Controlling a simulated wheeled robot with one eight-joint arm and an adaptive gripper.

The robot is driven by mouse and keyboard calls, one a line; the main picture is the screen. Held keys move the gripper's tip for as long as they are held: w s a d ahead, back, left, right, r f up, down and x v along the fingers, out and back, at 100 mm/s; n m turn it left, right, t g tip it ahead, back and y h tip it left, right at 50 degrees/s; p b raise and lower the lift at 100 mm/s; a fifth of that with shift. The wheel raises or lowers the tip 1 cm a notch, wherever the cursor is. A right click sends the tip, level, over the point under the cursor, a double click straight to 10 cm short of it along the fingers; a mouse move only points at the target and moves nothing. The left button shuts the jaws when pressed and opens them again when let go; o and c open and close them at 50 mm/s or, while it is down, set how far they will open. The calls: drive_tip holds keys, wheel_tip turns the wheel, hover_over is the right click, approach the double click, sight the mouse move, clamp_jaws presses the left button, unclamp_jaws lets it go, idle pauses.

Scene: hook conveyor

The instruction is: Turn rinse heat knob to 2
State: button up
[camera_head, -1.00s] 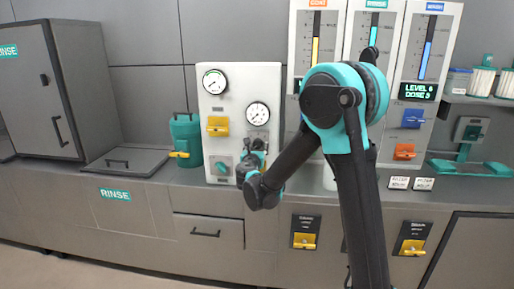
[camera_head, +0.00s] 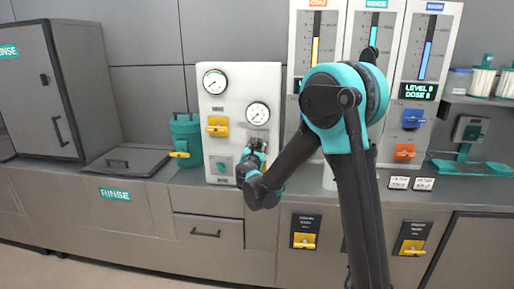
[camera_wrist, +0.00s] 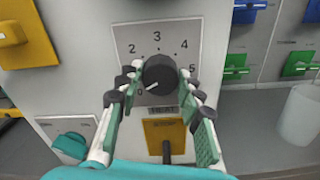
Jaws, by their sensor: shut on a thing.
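The black round heat knob (camera_wrist: 160,74) sits on a grey dial plate (camera_wrist: 124,32) marked up to 5, with a HEAT label below it. Its white pointer line aims to the lower left, near the 0 mark. The 1 mark is hidden behind a finger. My gripper (camera_wrist: 159,80) is shut on the knob, with fingers on its left and right sides. In the head view my gripper (camera_head: 257,148) is at the right side of the white gauge panel (camera_head: 239,80), and my arm hides the knob there.
A yellow handle (camera_head: 217,126) is left of the dial, and a teal knob (camera_wrist: 70,145) is at its lower left. A yellow part (camera_wrist: 165,138) is just below the dial. Blue and green levers (camera_wrist: 245,66) and a white cup (camera_wrist: 301,114) are at the right.

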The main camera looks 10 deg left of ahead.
drive_tip(key=m, duration=1)
drive_tip(key=shift+m, duration=2.1)
drive_tip(key=o, duration=1.2)
drive_tip(key=shift+c, duration=0.2)
drive_tip(key=shift+r, duration=0.1)
drive_tip(key=s, duration=1.2)
drive_tip(key=shift+a, duration=0.25)
